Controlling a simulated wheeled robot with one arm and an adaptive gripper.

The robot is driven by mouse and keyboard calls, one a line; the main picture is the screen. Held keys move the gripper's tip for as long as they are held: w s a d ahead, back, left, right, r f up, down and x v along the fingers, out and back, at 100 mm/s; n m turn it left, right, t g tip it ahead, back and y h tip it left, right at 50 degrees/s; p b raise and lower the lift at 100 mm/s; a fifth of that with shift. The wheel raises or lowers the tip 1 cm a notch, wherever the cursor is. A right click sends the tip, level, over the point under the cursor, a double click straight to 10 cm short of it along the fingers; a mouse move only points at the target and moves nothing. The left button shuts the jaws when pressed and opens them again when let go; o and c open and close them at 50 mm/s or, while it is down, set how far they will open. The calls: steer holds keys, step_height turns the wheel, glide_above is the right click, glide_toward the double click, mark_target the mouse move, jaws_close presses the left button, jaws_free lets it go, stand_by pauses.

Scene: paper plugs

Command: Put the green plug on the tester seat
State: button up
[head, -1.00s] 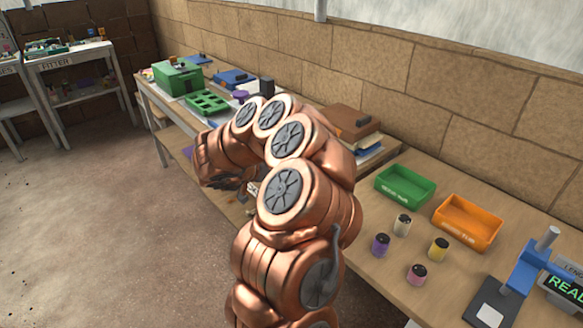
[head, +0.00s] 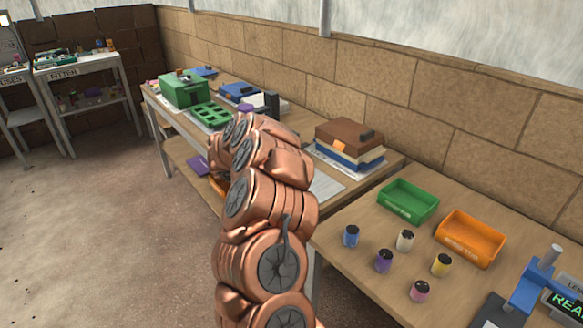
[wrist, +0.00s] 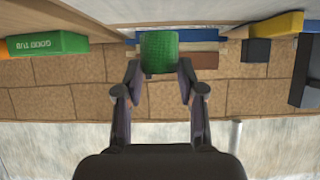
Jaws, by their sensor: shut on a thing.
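The green plug (wrist: 160,50) shows in the wrist view as a ribbed green cylinder. My gripper (wrist: 159,76) is shut on it, with one finger on each side. In the head view the gripper and green plug are hidden behind my copper arm. The tester (head: 525,285) is a blue press at the lower right of the head view, with a dark base (head: 486,312) and a green-lettered screen (head: 568,304). The base is cut by the frame edge, and I cannot make out the seat clearly. The gripper is away from the tester.
Blue (head: 351,237), cream (head: 405,241), purple (head: 384,261), yellow (head: 441,265) and pink (head: 420,291) plugs stand on the near bench. Behind them are a green tub (head: 408,202) and an orange tub (head: 469,239). Stacked books (head: 348,143) lie farther left.

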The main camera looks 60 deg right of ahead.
steer(key=shift+w+d+f+p, duration=0.15)
steer(key=shift+w+d+p, duration=0.2)
steer(key=shift+w+d, duration=0.8)
steer(key=shift+w+d+f+p, duration=0.15)
steer(key=shift+w+d+p, duration=0.2)
steer(key=shift+w+d, duration=0.75)
steer(key=shift+s+d+f+p, duration=0.1)
steer(key=shift+d+f+p, duration=0.05)
steer(key=shift+f, duration=0.75)
steer(key=shift+s+d+f+p, duration=0.1)
steer(key=shift+f+p, duration=0.05)
steer(key=shift+f, duration=0.7)
steer(key=shift+f, duration=0.1)
steer(key=o, duration=1)
steer(key=b+v, duration=0.2)
steer(key=v, duration=1)
